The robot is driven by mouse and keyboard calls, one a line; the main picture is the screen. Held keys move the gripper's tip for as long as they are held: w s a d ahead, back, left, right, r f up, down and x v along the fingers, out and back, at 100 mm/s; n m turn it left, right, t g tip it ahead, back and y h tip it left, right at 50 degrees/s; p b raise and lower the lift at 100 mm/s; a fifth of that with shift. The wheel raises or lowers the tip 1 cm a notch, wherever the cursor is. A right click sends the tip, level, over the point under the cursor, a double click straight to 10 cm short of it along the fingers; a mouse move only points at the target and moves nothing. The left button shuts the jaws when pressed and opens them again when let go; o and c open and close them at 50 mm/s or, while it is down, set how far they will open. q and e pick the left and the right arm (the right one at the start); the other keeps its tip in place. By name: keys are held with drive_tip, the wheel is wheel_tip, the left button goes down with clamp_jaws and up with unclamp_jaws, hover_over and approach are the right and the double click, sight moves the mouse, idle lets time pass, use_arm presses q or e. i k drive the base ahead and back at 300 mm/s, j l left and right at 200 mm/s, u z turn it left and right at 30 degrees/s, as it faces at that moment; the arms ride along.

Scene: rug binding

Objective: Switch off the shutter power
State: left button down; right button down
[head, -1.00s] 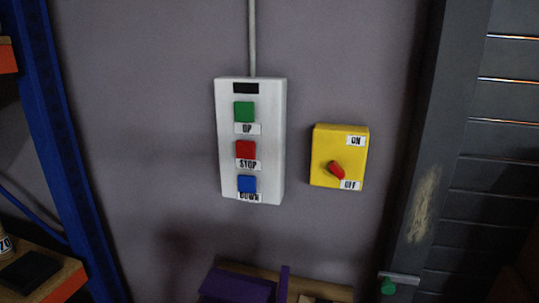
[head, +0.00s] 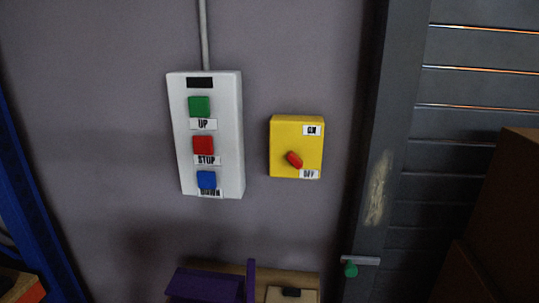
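A yellow switch box (head: 283,135) is on the grey wall, right of a white control box. It has an ON label (head: 312,130) at upper right and an OFF label (head: 309,174) at lower right. Its red rotary knob (head: 294,159) sits tilted, running from upper left to lower right, with its lower end near the OFF label. I cannot tell which end is the pointer. Neither of my grippers is in view, and nothing touches the switch.
The white control box (head: 233,150) carries green UP, red STOP and blue DOWN buttons. A grey shutter (head: 460,90) with a dark frame is at the right, with brown boxes (head: 505,215). A purple object (head: 205,286) is below. Blue shelving (head: 30,210) is at left.

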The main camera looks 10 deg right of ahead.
sight(292, 157)
drive_tip(key=i+j+z, duration=0.25)
drive_tip(key=j, duration=0.2)
drive_tip(key=j+z, duration=0.2)
drive_tip(key=j, duration=0.2)
drive_tip(key=j+z, duration=0.25)
drive_tip(key=j, duration=0.2)
